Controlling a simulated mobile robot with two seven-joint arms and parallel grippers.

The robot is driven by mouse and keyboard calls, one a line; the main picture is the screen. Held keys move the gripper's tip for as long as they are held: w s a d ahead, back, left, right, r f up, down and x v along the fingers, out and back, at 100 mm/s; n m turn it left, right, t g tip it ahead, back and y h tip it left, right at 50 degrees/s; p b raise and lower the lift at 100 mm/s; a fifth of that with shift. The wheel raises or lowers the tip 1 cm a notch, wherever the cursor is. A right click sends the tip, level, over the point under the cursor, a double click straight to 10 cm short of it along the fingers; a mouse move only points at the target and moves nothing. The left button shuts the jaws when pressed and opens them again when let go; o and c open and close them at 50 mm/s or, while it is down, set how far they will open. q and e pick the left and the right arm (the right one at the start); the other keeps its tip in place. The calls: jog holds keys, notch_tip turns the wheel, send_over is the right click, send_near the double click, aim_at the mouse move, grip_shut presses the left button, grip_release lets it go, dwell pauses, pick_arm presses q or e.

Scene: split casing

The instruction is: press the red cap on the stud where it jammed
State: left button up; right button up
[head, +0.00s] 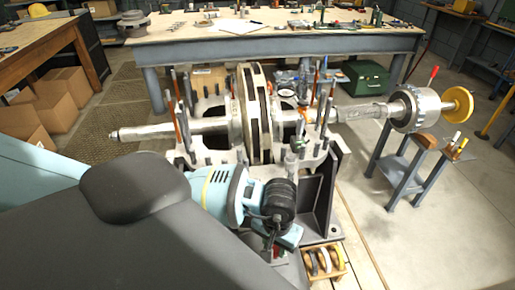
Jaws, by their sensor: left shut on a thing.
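The split casing (205,155) stands in the middle with several upright studs (187,90) around its rim. Orange-red sleeves or caps show on some studs, one at the left (178,122) and one behind the rotor (317,78). I cannot tell which cap is jammed. My left gripper (270,252) points down at the casing's near right corner, below its dark wrist. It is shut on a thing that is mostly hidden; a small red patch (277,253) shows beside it. Whether the held thing touches a stud is unclear. My right gripper is not in view.
A rotor shaft (150,132) with large discs lies across the casing. A wooden box (325,262) of rings stands near the gripper. A long workbench (270,35) runs behind.

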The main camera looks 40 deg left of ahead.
pick_arm(q)
jog(key=w+a+r+m+b, duration=0.1)
jog(key=w+a+m, duration=0.4)
jog(key=a+m, duration=0.2)
jog(key=w+a+r+m+b, duration=0.1)
jog(key=w+a+m, duration=0.5)
jog(key=m, duration=0.5)
jog(key=w+a+r+m, duration=0.1)
jog(key=w+a+m, duration=0.4)
jog(key=a+m, duration=0.3)
jog(key=shift+w+a+m+b, duration=0.3)
jog(key=shift+w+m+b, duration=0.1)
jog(key=shift+m, duration=0.5)
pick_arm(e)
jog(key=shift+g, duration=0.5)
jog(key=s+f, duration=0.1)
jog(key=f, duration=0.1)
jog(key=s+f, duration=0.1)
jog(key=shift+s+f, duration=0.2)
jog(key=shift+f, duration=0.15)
